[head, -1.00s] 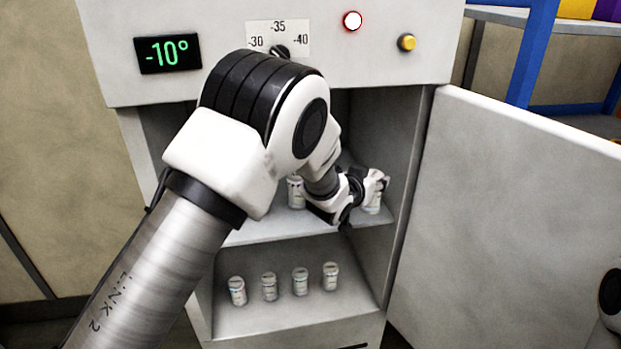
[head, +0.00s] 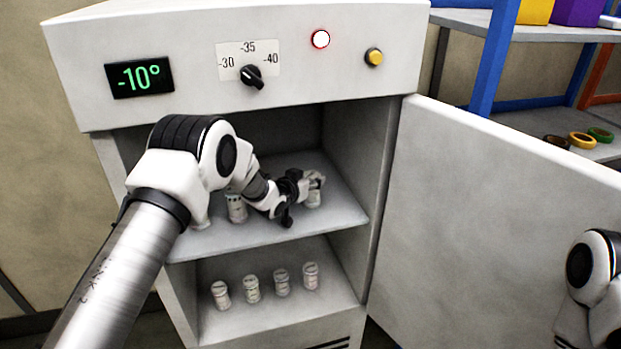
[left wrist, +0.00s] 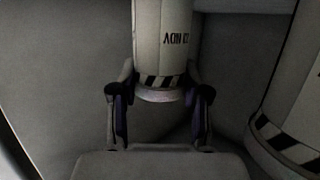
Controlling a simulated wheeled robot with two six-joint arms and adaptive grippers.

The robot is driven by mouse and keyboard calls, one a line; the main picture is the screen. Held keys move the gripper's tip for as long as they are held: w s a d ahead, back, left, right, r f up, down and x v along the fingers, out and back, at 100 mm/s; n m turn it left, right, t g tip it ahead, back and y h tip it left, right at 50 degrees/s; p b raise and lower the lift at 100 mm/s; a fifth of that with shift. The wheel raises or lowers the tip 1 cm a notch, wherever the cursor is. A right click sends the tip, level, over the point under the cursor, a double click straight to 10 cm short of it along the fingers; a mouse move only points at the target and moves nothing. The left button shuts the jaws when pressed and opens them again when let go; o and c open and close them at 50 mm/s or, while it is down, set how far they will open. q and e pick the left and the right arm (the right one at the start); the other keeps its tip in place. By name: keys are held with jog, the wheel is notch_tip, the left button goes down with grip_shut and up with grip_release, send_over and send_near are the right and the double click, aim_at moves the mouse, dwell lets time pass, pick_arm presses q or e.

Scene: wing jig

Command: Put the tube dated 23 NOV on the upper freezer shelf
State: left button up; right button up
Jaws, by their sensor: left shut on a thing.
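My left gripper (head: 316,181) reaches into the upper compartment of the freezer and is shut on a white tube (head: 313,198) near the right end of the upper shelf (head: 290,232). In the left wrist view the held tube (left wrist: 163,35) is between the two fingers of the gripper (left wrist: 159,108). Its upside-down label reads NOV; the day number is too dark to read surely. The tube looks upright, at or very near the shelf surface; I cannot tell if it touches. My right gripper is out of view.
Another tube (head: 236,208) stands left on the upper shelf, with one more partly behind my arm. Several tubes (head: 252,289) stand in a row on the lower shelf. The freezer door (head: 480,220) is open to the right. The display (head: 139,77) reads -10°.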

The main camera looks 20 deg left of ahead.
pick_arm(q)
jog(key=o, duration=1.2)
jog(key=shift+f, duration=0.1)
jog(key=b+v, duration=0.2)
jog(key=v, duration=1)
